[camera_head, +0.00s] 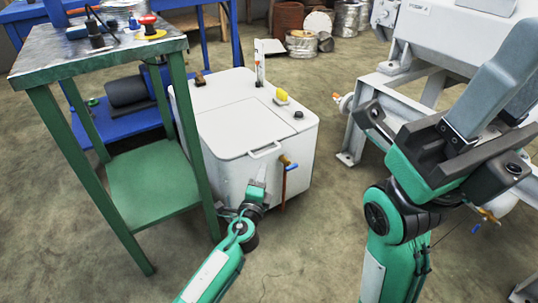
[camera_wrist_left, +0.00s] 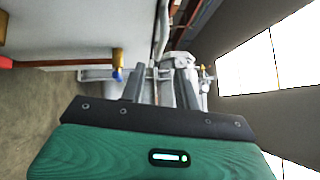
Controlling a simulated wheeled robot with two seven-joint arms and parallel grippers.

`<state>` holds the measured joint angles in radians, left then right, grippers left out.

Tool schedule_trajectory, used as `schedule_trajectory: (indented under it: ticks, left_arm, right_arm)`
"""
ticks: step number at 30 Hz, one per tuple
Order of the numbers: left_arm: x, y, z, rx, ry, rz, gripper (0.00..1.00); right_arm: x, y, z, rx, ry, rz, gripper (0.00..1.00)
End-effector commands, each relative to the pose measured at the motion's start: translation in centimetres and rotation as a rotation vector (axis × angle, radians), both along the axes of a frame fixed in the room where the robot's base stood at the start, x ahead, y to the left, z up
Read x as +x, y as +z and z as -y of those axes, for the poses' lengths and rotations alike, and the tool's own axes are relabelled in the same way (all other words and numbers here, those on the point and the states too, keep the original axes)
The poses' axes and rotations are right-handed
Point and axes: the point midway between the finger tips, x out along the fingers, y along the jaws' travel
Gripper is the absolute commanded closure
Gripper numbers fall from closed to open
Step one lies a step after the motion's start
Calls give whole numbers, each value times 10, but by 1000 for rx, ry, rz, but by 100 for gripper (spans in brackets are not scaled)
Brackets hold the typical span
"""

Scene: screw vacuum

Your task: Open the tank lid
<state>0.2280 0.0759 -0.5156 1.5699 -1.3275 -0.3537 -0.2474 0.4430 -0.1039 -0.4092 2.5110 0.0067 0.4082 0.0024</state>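The white tank (camera_head: 300,165) stands on the floor in the middle of the head view. Its flat lid (camera_head: 235,125) lies closed on top, with a light bar handle (camera_head: 264,150) at the near edge. My left gripper (camera_head: 259,172) points up in front of the tank's near face, just below the handle. In the left wrist view its two grey fingers (camera_wrist_left: 160,90) are apart, with nothing clearly held between them. I cannot tell whether they touch the handle. My right gripper (camera_head: 505,75) is raised at the right, away from the tank; its finger gap is unclear.
A green table (camera_head: 45,65) with tools stands close on the tank's left. A yellow-and-blue valve (camera_head: 288,162) sticks out beside the handle. A grey machine frame (camera_head: 355,140) stands at the right.

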Motion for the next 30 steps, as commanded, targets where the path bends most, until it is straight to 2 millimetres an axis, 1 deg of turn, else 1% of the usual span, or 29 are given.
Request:
schedule_trajectory:
  ticks: [1,9,15,21,30]
  left_arm:
    - [10,0,2,2,0,2,68]
    - [56,5,10,1,0,1,68]
    - [82,8,14,1,0,0,68]
    - [95,11,16,0,0,-1,68]
    - [96,12,16,0,0,-1,68]
  right_arm:
    - [-1,-1,0,4,2,4,64]
    - [-4,0,3,15,10,15,64]
    - [-7,0,4,25,17,27,64]
    - [-8,1,4,25,15,28,64]
    - [-10,3,6,35,18,33,64]
